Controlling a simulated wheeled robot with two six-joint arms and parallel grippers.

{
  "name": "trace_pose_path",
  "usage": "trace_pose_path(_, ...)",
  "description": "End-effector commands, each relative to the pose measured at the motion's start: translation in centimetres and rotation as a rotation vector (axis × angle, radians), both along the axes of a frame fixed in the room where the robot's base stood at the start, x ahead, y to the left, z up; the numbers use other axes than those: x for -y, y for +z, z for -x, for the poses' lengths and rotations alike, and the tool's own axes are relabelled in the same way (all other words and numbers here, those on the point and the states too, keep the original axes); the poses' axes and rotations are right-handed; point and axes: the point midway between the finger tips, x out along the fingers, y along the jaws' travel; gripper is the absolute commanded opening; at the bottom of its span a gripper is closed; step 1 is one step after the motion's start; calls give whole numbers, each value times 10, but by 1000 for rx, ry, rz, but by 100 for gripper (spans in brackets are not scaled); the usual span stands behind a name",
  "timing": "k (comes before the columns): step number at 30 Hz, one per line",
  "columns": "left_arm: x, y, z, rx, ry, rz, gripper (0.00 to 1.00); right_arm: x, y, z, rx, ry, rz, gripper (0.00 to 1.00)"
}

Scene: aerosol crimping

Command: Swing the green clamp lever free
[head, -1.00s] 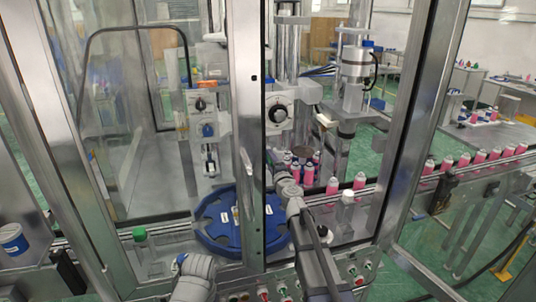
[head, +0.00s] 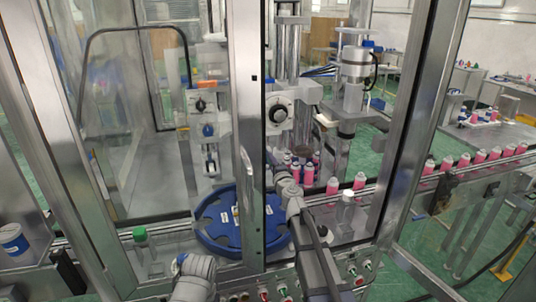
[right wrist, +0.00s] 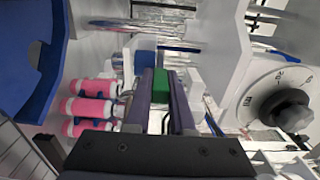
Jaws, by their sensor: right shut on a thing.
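In the right wrist view, the green clamp lever (right wrist: 161,84) shows as a small green block between the two dark fingers of my right gripper (right wrist: 162,88). The fingers are shut on it. The lever's pivot and what it joins are hidden behind the fingers. In the head view, my right arm reaches up through the machine's front opening, with its wrist among the cans below the dial unit. The lever cannot be made out there. My left arm shows only as a grey link at the bottom, and its gripper is not in view.
A blue round turntable (head: 213,240) lies left of my right arm, behind a metal door frame post (head: 246,120). Pink cans (right wrist: 92,108) stand close left of the gripper. A dial (right wrist: 280,100) is close on its right.

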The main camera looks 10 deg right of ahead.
Motion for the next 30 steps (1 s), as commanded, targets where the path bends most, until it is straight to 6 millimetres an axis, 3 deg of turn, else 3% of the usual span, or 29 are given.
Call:
trace_pose_path(13,0,0,0,0,0,0,0,27,0,-5,0,-6,0,0)
trace_pose_path(30,0,0,0,0,0,0,0,36,0,-8,0,-8,0,0)
